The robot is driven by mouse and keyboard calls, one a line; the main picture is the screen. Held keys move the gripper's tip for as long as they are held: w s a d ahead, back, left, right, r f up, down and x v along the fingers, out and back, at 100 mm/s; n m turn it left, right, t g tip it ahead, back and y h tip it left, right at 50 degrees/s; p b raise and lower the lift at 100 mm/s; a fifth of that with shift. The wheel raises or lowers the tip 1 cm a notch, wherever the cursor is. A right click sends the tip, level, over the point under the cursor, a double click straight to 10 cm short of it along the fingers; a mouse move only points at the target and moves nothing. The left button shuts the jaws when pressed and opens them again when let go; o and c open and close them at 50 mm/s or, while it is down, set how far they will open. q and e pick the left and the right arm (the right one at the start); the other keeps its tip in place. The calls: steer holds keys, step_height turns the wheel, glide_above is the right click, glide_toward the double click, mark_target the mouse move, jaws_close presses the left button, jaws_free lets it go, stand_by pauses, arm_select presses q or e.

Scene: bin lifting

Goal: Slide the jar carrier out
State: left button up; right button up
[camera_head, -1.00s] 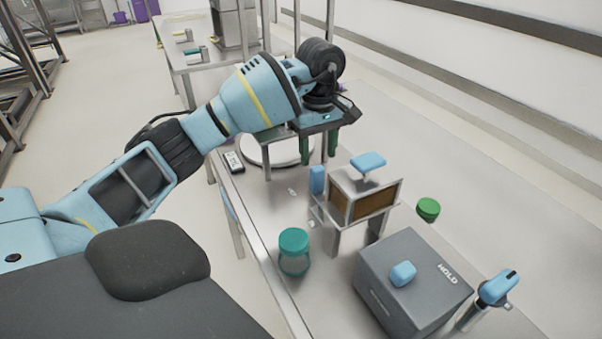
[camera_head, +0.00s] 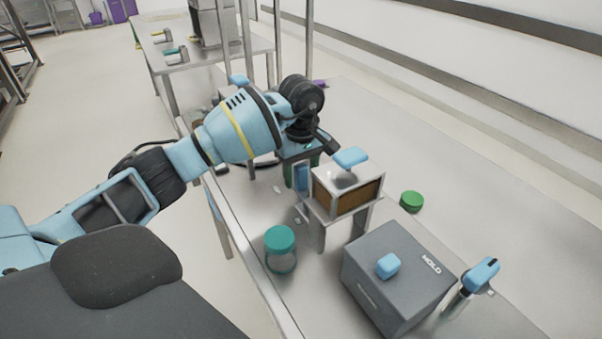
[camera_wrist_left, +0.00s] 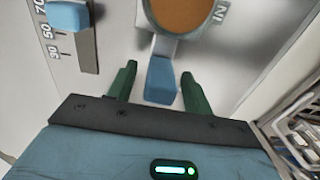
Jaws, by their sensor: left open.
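In the left wrist view, a grey ring around an orange-brown disc (camera_wrist_left: 188,12), apparently the jar carrier, shows at the top with a blue handle (camera_wrist_left: 161,80) pointing towards me. My left gripper (camera_wrist_left: 158,78) is open, its green fingers on either side of the handle, with gaps visible. In the head view my left gripper (camera_head: 301,168) is at the left side of a small metal stand with a brown-sided box (camera_head: 345,196), close to a blue tab (camera_head: 302,178). A clear jar with a teal lid (camera_head: 280,243) stands in front. My right gripper is out of view.
A grey box marked HOLD (camera_head: 400,285) with a blue knob stands at the front right, beside a blue-handled lever (camera_head: 482,274). A green lid (camera_head: 411,201) lies right of the stand. A scale with a blue slider (camera_wrist_left: 68,16) is left of the handle. The table's right side is clear.

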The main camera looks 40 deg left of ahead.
arm_select(q)
steer(key=shift+f, duration=0.2)
jaws_close()
steer(key=shift+w+a+f+b, duration=0.1)
steer(key=shift+w+a+b, duration=0.25)
steer(key=shift+a, duration=0.4)
steer(key=shift+w+a+b, duration=0.2)
steer(key=shift+w+a, duration=0.1)
steer(key=shift+a, duration=0.65)
steer(key=shift+r, duration=0.2)
jaws_free()
steer(key=shift+w+a+f, duration=0.1)
